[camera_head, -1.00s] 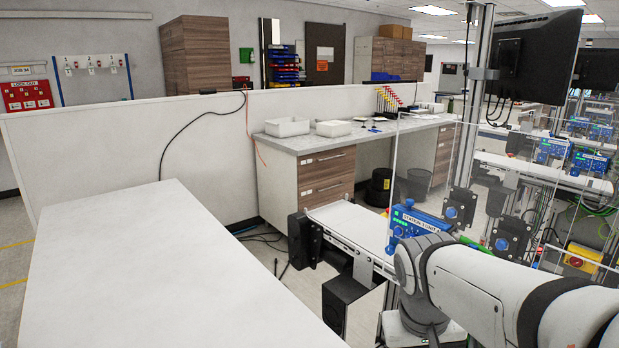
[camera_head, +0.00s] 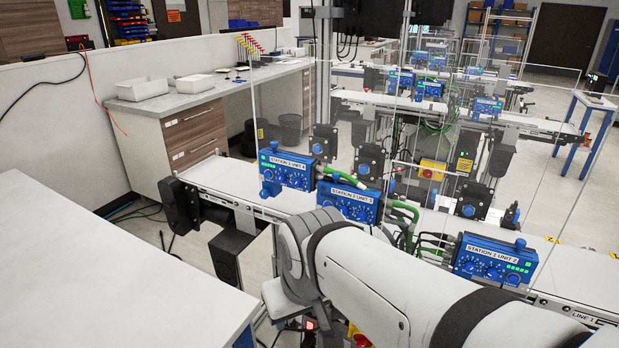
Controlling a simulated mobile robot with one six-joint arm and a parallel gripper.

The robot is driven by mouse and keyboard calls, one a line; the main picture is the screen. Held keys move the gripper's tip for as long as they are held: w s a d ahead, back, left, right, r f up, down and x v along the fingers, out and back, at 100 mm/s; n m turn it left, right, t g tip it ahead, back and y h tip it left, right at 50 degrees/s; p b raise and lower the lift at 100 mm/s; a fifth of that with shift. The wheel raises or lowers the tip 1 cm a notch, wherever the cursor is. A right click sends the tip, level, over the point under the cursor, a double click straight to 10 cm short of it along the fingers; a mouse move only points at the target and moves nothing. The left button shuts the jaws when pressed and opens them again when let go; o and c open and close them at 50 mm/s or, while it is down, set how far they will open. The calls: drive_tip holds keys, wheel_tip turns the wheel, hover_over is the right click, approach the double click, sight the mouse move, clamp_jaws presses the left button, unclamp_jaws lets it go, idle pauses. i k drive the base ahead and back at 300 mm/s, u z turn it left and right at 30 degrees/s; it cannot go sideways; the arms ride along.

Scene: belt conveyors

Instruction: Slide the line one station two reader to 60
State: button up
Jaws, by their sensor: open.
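The conveyor marked LINE 1 (camera_head: 583,318) runs from the left middle to the lower right in the head view. Blue control boxes with knobs and STATION labels sit along it: a left one (camera_head: 286,171), a middle one (camera_head: 350,201) and a right one (camera_head: 493,262). Their station digits are too small to read surely. Black units with blue knobs stand behind them, at the left (camera_head: 323,144), centre (camera_head: 369,166) and right (camera_head: 474,201). I cannot tell which is the station two reader, and no scale is readable. My arm crosses the lower middle; my gripper is out of view.
Clear panels (camera_head: 420,130) stand around the conveyor. A white table (camera_head: 100,280) fills the lower left. A workbench (camera_head: 190,105) with white bins is behind. More conveyors (camera_head: 440,105) stand farther back. Open floor shows at the right (camera_head: 580,205).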

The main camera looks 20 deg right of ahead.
sight(371, 202)
drive_tip(key=k, duration=1.1)
drive_tip(key=u, duration=0.6)
drive_tip(key=i, duration=1.45)
drive_tip(key=z, duration=0.7)
